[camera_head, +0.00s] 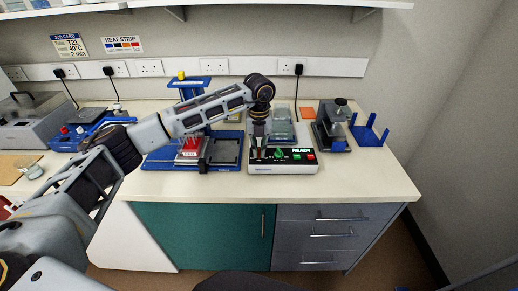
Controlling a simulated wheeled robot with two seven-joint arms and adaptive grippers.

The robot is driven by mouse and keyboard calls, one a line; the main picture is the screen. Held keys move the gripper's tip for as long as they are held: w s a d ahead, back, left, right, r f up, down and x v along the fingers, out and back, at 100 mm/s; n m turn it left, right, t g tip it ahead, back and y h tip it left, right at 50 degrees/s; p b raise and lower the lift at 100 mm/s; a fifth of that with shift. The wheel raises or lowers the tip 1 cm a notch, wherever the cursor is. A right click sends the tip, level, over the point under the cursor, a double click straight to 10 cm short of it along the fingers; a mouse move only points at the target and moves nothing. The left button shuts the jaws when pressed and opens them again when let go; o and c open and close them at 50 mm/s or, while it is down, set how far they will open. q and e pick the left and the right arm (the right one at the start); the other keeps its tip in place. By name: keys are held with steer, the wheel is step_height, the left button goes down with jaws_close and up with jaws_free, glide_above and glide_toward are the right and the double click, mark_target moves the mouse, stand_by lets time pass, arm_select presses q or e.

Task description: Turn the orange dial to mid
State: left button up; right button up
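A white control box (284,168) with a dark front panel stands on the bench, with a lit green READY display (301,150). A green knob (280,154) sits on its panel. My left gripper (258,154) points down over the left part of this panel, its fingertips at or very near it. I cannot make out an orange dial; the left gripper covers the spot beside the green knob. Whether its fingers are closed on something is too small to tell. My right gripper is not in view.
A blue stand (195,82) with a red block (189,150) is left of the box. A clear-lidded unit (282,125) stands behind it. A grey device (333,125) and blue rack (370,131) are to the right. The bench front right (360,178) is clear.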

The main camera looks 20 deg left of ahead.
mark_target(259, 151)
arm_select(q)
steer(key=shift+o, duration=1.3)
steer(key=shift+r, duration=0.5)
step_height(259, 151, up, 11)
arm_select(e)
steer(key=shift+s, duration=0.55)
arm_select(q)
steer(key=shift+s+f, duration=0.1)
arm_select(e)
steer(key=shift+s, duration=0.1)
